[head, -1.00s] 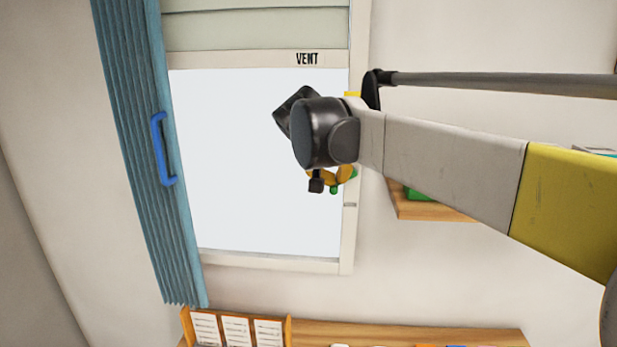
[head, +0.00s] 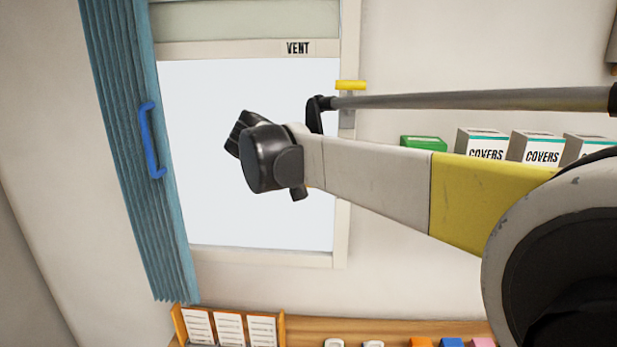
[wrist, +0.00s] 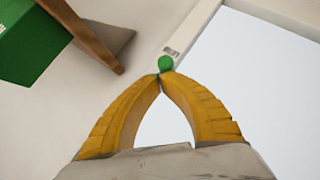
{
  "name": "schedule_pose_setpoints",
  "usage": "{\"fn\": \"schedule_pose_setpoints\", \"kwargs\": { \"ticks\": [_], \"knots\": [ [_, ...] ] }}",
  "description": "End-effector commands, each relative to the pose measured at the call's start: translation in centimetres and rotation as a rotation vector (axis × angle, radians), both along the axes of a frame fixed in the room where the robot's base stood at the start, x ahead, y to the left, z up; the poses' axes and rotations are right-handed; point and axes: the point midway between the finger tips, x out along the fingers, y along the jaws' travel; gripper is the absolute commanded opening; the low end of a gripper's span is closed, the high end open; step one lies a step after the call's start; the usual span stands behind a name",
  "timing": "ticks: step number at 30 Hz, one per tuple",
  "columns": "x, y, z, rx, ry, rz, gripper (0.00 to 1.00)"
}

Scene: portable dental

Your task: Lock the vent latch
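The window marked VENT (head: 298,48) has a pale frame. A yellow piece (head: 350,85) sits on the frame's right side in the head view. A small green round piece (wrist: 165,63) shows against the frame in the wrist view, right at my fingertips; I cannot tell whether it is the latch knob or whether I touch it. My gripper (wrist: 160,76) has yellow fingers whose tips meet, with nothing clearly between them. In the head view my arm hides the fingers and part of the right frame.
A blue curtain with a blue handle (head: 152,140) hangs at the window's left. A green box (head: 423,142) and several white COVERS boxes (head: 485,145) stand to the right. The green box and wooden shelf (wrist: 85,35) also show in the wrist view. Card holders (head: 230,328) stand below.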

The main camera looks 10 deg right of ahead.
Motion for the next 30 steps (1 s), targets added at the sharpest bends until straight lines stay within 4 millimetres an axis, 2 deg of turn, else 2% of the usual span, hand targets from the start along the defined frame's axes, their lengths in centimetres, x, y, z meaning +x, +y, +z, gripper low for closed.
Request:
{"fn": "schedule_pose_setpoints", "kwargs": {
  "ticks": [19,30],
  "knots": [
    [-0.15,-0.39,-0.82,-0.2,0.065,-0.001,0.0],
    [-0.23,-0.63,-1.03,-0.253,0.083,-0.001,0.0]
  ]
}}
